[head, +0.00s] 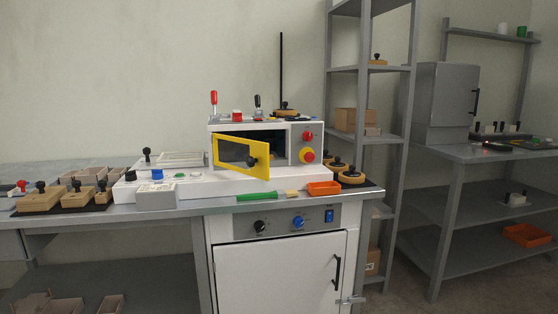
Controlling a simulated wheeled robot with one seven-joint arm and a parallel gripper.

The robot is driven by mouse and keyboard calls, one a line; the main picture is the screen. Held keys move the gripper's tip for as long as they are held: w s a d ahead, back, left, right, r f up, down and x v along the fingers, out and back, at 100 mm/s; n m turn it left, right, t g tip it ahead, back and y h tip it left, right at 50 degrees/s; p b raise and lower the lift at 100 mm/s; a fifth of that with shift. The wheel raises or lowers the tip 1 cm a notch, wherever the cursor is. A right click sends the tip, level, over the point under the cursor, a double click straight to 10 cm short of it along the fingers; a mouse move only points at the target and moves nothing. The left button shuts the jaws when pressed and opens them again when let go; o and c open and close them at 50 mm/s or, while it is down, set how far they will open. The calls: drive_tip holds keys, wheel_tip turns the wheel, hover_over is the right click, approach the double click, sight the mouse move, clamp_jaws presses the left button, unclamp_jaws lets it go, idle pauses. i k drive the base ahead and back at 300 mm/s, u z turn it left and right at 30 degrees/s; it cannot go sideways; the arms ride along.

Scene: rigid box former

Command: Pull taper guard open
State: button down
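A white machine (225,180) stands on the grey bench. On its front is a yellow-framed guard (232,169) with a dark window and a black knob (251,161) near its right side. The guard is partly open: its right edge stands out towards me, away from the housing, and its left edge is at the machine. A dark opening (272,143) with a greenish part inside shows above and behind it; the guard hides the rest. I see no part of my gripper, so nothing of mine shows at the knob.
Right of the guard are a red knob (308,136) and a yellow-and-red button (308,156). A green-handled tool (255,198) and an orange tray (323,188) lie before the machine. Wooden blocks (40,199) stand left. A white cabinet (280,275) is below; shelving (370,100) stands right.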

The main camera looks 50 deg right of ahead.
sight(258, 162)
drive_tip(key=u, duration=0.05)
drive_tip(key=k, duration=0.95)
drive_tip(key=z, duration=1.05)
drive_tip(key=i, duration=1.45)
drive_tip(key=u, duration=0.45)
